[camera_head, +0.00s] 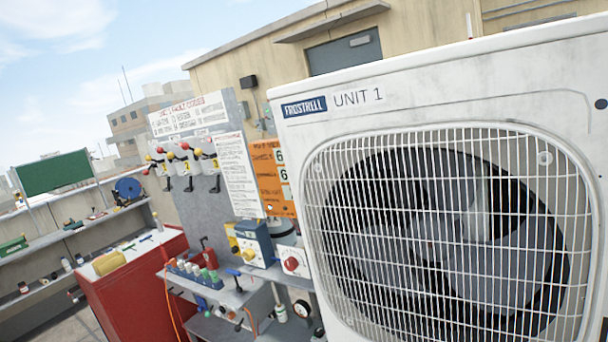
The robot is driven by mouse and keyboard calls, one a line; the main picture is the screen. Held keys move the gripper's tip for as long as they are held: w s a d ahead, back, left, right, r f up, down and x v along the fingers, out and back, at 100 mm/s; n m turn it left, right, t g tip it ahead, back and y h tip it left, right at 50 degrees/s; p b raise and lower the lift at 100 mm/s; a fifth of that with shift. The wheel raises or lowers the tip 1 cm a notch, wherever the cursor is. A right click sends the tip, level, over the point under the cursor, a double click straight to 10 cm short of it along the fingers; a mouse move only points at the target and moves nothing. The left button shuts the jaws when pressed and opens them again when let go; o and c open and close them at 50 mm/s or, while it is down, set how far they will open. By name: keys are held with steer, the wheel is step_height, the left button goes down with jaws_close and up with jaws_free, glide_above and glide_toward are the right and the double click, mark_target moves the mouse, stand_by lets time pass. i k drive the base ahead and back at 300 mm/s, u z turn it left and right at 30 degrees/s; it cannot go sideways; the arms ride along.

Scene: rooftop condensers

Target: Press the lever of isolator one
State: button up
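Several small white isolator boxes (183,160) sit in a row on an upright grey panel (192,201), left of the big condenser. They carry red and yellow ball knobs and black levers (188,184) that hang below. The numbers on the boxes are too small to read, so I cannot tell which one is isolator one. My gripper is not in view.
A large white condenser marked UNIT 1 (392,78) with a fan grille fills the right side. A grey bench (215,291) with tools and bottles stands below the panel. A red cabinet (128,292) and shelves (44,241) are at left.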

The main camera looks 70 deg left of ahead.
mark_target(146, 172)
steer(key=u, duration=2.55)
steer(key=i, duration=0.25)
steer(key=u, duration=0.95)
steer(key=i, duration=2.7)
steer(key=z, duration=0.65)
